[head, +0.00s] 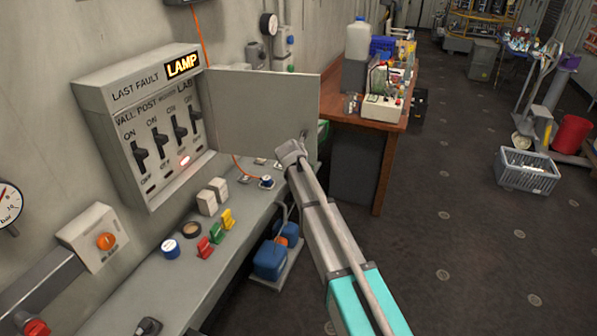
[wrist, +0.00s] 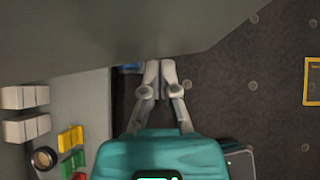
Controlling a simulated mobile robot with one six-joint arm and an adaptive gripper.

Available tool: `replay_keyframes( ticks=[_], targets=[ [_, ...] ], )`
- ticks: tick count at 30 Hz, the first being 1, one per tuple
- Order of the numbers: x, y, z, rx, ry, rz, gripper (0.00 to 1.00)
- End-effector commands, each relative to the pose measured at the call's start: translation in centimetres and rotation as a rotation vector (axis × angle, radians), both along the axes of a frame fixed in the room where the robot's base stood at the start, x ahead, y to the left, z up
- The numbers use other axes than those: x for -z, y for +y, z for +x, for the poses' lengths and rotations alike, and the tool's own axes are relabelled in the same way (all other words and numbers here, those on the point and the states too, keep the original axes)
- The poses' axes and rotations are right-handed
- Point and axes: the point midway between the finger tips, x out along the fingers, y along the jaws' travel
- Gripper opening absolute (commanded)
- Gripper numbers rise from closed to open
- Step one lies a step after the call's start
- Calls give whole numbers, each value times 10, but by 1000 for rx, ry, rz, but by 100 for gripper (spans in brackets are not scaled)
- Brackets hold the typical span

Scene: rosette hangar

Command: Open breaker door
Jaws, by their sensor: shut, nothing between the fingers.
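The breaker box (head: 140,130) hangs on the wall at the left of the head view. Its grey door (head: 255,105) stands swung wide open to the right, showing a row of black breaker levers (head: 160,143) and a lit red light. My gripper (head: 289,153) is shut and empty, with its tips in front of the lower right part of the door. In the wrist view the closed fingertips (wrist: 159,68) meet the lower edge of the door panel (wrist: 110,30), which fills the top. I cannot tell whether they touch it.
A grey bench (head: 130,270) runs below the box with white blocks (head: 212,196), coloured clips and tape rolls. A wooden table (head: 385,130) with equipment stands behind the door. Blue containers (head: 272,258) sit below the bench edge. Open floor (head: 460,230) lies to the right.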

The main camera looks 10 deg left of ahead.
Motion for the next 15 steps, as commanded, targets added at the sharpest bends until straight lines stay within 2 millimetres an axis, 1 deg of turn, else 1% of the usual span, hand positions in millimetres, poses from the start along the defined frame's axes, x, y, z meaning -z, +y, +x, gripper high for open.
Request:
replay_keyframes(
  ticks=[1, 9, 12, 15],
  targets=[
    [0, -1, 12, 3, 0, 0, 0],
    [0, -7, 61, 8, -1, 1, 0],
    [0, -7, 76, 8, -1, 1, 0],
    [0, -7, 86, 9, 0, 1, 0]
  ],
)
